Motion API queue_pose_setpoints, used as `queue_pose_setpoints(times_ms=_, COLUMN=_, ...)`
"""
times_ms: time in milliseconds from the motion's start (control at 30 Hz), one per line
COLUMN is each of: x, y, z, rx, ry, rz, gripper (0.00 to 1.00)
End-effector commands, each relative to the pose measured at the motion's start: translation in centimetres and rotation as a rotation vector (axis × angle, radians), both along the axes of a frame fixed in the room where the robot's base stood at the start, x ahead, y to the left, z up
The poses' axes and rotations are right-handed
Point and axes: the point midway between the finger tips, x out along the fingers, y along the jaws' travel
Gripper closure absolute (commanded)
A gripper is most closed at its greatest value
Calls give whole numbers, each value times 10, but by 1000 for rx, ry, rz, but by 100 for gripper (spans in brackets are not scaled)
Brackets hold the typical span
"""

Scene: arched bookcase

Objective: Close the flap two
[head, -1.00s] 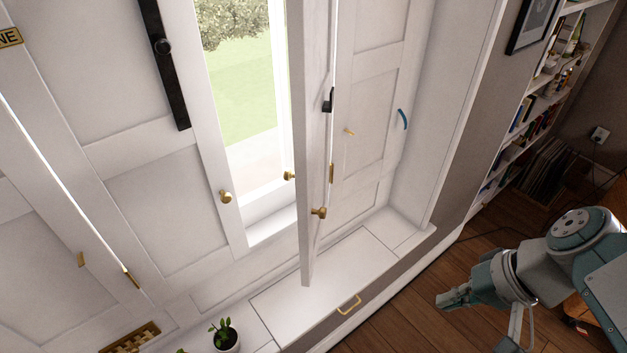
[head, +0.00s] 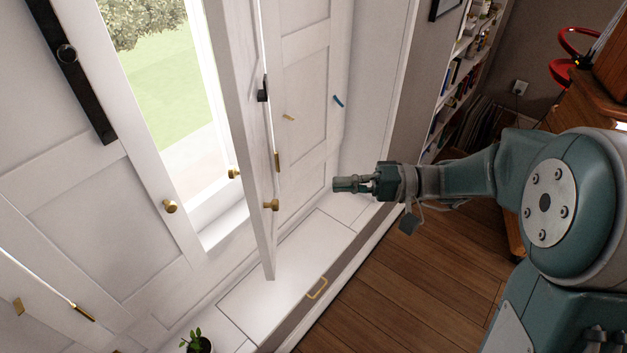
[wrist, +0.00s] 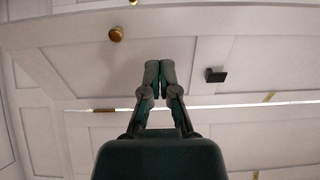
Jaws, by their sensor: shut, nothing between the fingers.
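A white panelled shutter flap (head: 243,120) stands swung open beside the bright window in the head view, edge partly towards me. It carries a brass knob (head: 271,205) low down and a black catch (head: 263,90) higher up. I see no label telling which flap is number two. My gripper (head: 340,184) is to the right of this flap, above the sill, shut and empty. In the wrist view its fingers (wrist: 158,74) are together in front of a white panelled surface. A brass knob (wrist: 116,34) shows left of them and a black catch (wrist: 215,75) right.
A white window sill (head: 276,285) with a brass handle (head: 317,288) runs below the flap. A small potted plant (head: 196,343) stands at its left end. A closed panel (head: 90,210) lies left of the window. Bookshelves (head: 466,65) are behind my arm. The wooden floor (head: 400,290) is clear.

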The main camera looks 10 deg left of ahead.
Motion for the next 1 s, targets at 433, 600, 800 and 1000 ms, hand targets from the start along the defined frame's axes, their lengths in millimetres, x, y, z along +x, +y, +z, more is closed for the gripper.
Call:
queue_pose_setpoints(times_ms=433, x=-21, y=82, z=0, rx=-2, ry=1, rz=7, gripper=100)
queue_pose_setpoints(times_ms=600, x=-26, y=108, z=-1, rx=-3, ry=1, rz=5, gripper=100)
queue_pose_setpoints(times_ms=800, x=-29, y=121, z=0, rx=-3, ry=1, rz=2, gripper=100)
queue_pose_setpoints(times_ms=1000, x=-29, y=121, z=0, rx=-3, ry=1, rz=1, gripper=100)
